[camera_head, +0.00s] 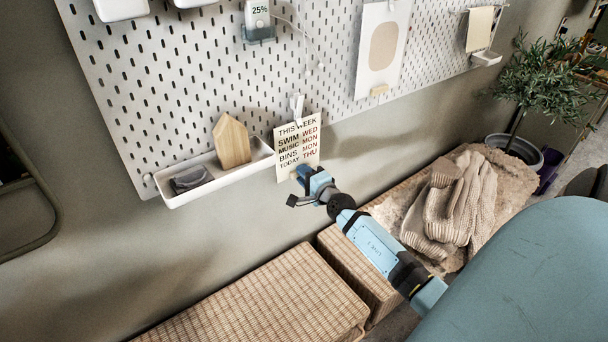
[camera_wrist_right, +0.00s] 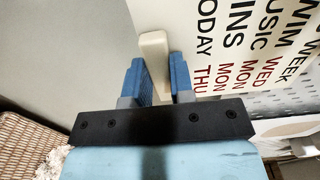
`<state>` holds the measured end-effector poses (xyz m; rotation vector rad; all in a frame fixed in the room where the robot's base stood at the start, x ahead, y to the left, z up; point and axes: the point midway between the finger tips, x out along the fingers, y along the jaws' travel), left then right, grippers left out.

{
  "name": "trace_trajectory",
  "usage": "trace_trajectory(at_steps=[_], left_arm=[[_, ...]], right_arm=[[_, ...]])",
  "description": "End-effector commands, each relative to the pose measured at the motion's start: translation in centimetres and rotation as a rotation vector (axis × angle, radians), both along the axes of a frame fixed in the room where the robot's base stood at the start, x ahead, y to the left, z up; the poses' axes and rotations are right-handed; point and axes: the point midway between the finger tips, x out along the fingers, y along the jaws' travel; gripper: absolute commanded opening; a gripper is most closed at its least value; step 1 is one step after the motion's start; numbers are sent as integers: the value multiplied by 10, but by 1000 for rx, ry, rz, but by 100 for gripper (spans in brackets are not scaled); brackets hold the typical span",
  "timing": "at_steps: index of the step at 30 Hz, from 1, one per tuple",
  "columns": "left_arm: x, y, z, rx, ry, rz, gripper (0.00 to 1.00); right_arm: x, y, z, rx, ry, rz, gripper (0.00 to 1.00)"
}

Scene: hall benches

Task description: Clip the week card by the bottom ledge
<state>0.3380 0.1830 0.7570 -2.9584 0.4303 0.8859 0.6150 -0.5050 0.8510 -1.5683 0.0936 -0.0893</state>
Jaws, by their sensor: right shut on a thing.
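The week card (camera_head: 297,148) hangs upright at the pegboard's lower edge, beside the right end of the white ledge (camera_head: 222,180). A white clip (camera_head: 297,106) is at its top edge. My right gripper (camera_head: 302,174) is at the card's lower right corner. In the right wrist view, its blue fingers (camera_wrist_right: 157,78) are shut on a cream peg (camera_wrist_right: 154,52). The card (camera_wrist_right: 235,45) is right beside the peg there; I cannot tell whether they touch. My left gripper is not in view.
The ledge holds a wooden house-shaped block (camera_head: 231,142) and a dark stone-like item (camera_head: 190,179). A poster (camera_head: 382,48) hangs on the pegboard (camera_head: 175,80) to the right. Below are wicker boxes (camera_head: 265,305) and knitted gloves (camera_head: 455,205). A potted plant (camera_head: 545,85) stands at right.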

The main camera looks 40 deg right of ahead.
Motion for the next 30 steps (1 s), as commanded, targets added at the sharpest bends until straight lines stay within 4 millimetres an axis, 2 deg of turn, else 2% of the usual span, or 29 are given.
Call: trace_trajectory(at_steps=[15, 16, 19, 30], left_arm=[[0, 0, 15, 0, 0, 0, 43], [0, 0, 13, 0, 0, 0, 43], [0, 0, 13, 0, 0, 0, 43], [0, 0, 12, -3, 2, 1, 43]], right_arm=[[0, 0, 15, 0, -3, -1, 0], [0, 0, 13, 0, -3, -1, 29], [0, 0, 13, 0, -3, -1, 52], [0, 0, 12, 0, -1, 0, 52]])
